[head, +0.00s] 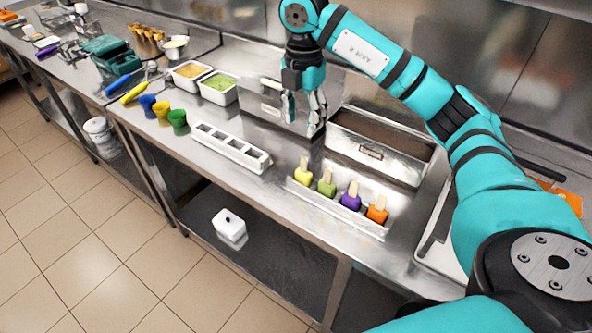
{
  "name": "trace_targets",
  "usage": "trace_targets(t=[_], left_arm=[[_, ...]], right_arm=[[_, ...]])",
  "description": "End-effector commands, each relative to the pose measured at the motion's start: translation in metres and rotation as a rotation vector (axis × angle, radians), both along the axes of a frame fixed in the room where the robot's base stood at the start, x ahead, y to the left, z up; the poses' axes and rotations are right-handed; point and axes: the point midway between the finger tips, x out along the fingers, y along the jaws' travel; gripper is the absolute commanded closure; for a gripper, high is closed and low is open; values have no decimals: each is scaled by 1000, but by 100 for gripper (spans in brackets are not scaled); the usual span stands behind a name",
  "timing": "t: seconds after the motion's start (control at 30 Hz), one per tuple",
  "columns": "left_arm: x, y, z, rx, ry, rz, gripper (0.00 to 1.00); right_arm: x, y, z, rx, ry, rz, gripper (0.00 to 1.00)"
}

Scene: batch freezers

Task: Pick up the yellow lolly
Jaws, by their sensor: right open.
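The yellow lolly (303,174) stands with its wooden stick up at the left end of a row of lollies on the steel counter. To its right in the row stand a green lolly (326,187), a purple lolly (351,200) and an orange lolly (377,212). My right gripper (303,112) hangs pointing down above the counter, behind and above the yellow lolly and apart from it. It is open, and I see nothing between its fingers. My left gripper is out of view.
A metal bin (425,165) stands right of my right gripper, behind the lollies. A white slotted holder (232,147) lies left of them. Tubs with orange (190,70) and green (219,83) contents stand further back. A steel box (262,101) is beside the gripper. Free counter lies in front of the slotted holder.

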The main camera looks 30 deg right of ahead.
Motion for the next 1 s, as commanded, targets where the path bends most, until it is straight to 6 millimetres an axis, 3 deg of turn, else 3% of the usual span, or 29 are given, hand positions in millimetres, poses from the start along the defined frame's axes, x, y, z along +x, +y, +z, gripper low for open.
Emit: trace_targets(t=[0.2, 0.3, 0.43, 0.67, 1.0], left_arm=[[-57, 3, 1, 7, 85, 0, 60], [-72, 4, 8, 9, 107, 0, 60], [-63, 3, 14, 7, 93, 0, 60], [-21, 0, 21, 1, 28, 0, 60], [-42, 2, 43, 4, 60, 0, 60]], right_arm=[[-2, 1, -45, 2, 7, 4, 54], [-2, 1, -67, 4, 7, 4, 54], [-1, 1, -90, 4, 5, 5, 54], [-1, 1, -109, 5, 1, 6, 54], [1, -2, -153, 5, 2, 5, 54]])
